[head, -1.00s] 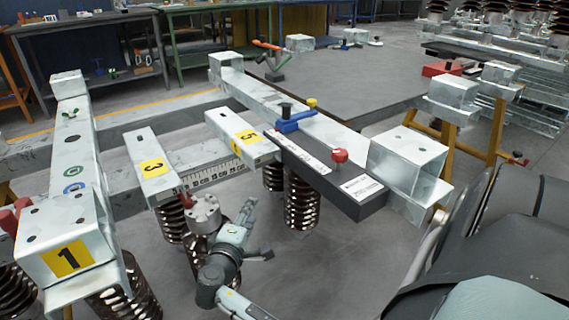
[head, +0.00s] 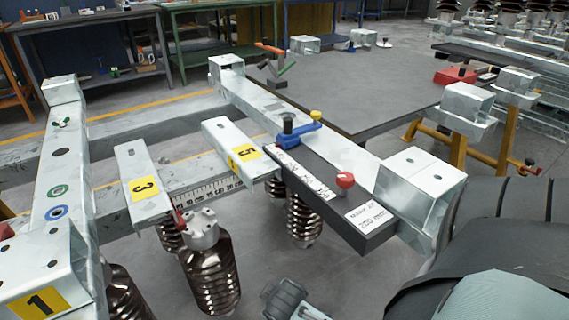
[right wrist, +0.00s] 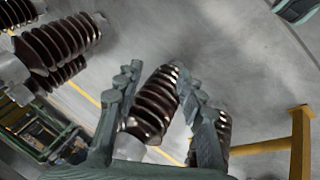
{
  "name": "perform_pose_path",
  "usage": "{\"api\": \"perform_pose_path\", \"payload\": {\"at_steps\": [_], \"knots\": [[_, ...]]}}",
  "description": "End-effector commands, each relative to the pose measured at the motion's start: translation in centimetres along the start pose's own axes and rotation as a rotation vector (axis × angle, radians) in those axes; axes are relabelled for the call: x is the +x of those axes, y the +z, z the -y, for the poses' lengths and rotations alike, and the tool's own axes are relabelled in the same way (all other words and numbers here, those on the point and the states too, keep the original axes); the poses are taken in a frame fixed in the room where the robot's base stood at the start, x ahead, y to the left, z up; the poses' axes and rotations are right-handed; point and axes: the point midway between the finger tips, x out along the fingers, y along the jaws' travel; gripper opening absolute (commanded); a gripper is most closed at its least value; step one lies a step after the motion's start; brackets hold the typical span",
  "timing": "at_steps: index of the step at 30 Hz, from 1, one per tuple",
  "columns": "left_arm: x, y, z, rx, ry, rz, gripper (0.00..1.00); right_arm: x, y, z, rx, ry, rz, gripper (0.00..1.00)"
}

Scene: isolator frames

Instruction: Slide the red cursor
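A small red piece (head: 179,220) sits at the lower end of the beam marked 3, beside the ruler scale (head: 205,196). A second red part, a round knob (head: 344,181), stands on the dark bar (head: 310,190) with white labels. I cannot tell for certain which is the cursor. A dark gripper (head: 285,298), apparently my right one, shows at the bottom edge of the head view, well below both. In the right wrist view my right gripper (right wrist: 158,78) is open. A ribbed brown insulator (right wrist: 155,105) appears beyond its fingers. My left gripper is not seen.
Metal beams marked 1 (head: 38,302), 3 (head: 143,188) and 5 (head: 243,153) form a frame over ribbed insulators (head: 210,275). A blue clamp (head: 292,132) sits on the dark bar's far end. A yellow stand (head: 458,152) is at right. Grey floor shows below the bar.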

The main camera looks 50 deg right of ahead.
Motion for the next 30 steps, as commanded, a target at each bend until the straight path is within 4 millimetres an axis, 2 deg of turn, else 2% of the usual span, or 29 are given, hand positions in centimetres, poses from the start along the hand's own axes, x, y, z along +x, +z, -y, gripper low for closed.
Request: {"api": "perform_pose_path", "payload": {"at_steps": [3,7,25,28,30], "knots": [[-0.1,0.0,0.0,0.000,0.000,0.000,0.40,-0.7,1.1,1.2,0.024,-0.068,0.011,0.39],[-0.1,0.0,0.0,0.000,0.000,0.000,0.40,-1.0,1.5,1.9,0.037,-0.103,0.015,0.39],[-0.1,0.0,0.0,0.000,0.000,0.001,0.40,-1.1,1.6,2.0,0.039,-0.111,0.016,0.39],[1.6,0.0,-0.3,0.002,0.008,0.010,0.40,-0.8,1.8,2.4,0.041,-0.124,0.022,0.39],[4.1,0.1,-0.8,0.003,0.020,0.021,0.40,-0.3,2.1,2.9,0.044,-0.142,0.027,0.39]]}}
